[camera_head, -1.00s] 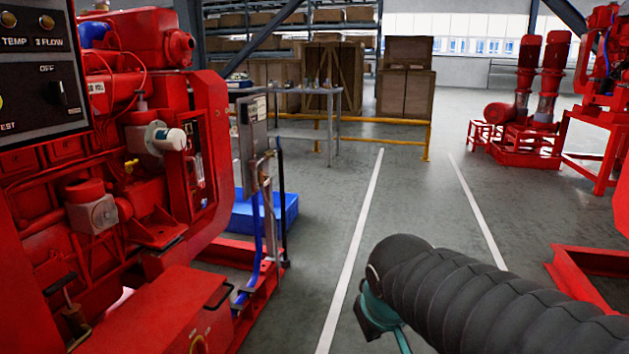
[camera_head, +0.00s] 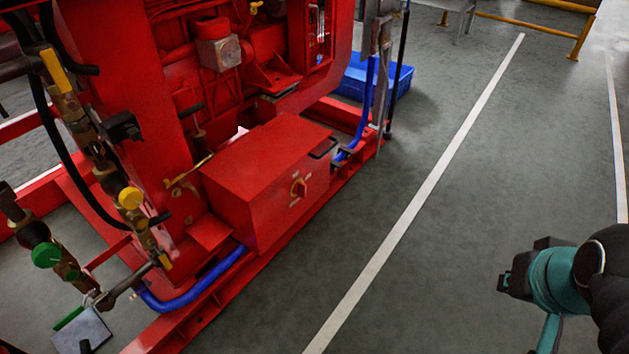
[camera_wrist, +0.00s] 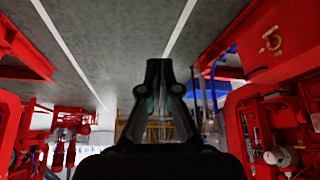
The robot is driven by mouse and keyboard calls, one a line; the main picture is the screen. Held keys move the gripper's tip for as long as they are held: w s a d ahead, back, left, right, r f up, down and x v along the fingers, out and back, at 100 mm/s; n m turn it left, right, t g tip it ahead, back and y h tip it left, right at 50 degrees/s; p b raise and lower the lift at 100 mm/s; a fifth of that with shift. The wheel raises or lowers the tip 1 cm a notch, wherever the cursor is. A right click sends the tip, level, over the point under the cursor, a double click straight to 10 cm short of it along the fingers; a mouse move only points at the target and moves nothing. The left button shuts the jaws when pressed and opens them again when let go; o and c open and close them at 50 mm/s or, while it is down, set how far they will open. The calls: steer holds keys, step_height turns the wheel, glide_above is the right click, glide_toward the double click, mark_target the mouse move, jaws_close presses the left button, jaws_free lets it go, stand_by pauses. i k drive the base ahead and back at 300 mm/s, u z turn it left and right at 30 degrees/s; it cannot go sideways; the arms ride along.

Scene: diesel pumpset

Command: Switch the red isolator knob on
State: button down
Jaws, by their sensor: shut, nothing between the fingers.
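The red isolator knob (camera_head: 298,188) sits on a small yellowish plate on the side face of a red box (camera_head: 262,158), low on the engine skid. Its exact setting is too small to tell. In the wrist view, which is upside down, the knob (camera_wrist: 272,43) shows at the upper right on the same box. My gripper (camera_wrist: 159,68) is shut and empty, well away from the knob. In the head view my teal and black wrist is at the right edge, across the floor from the box; the fingers cannot be made out there.
Open grey floor with a white line (camera_head: 420,195) lies between my arm and the box. Blue hoses (camera_head: 195,292) run along the skid. Valves with yellow and green handles (camera_head: 46,255) stand at the left. A blue tray (camera_head: 352,78) is behind the skid.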

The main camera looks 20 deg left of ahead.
mark_target(300, 189)
steer(key=z, duration=1.7)
steer(key=k, duration=0.9)
steer(key=u, duration=1.85)
steer(key=i, duration=0.5)
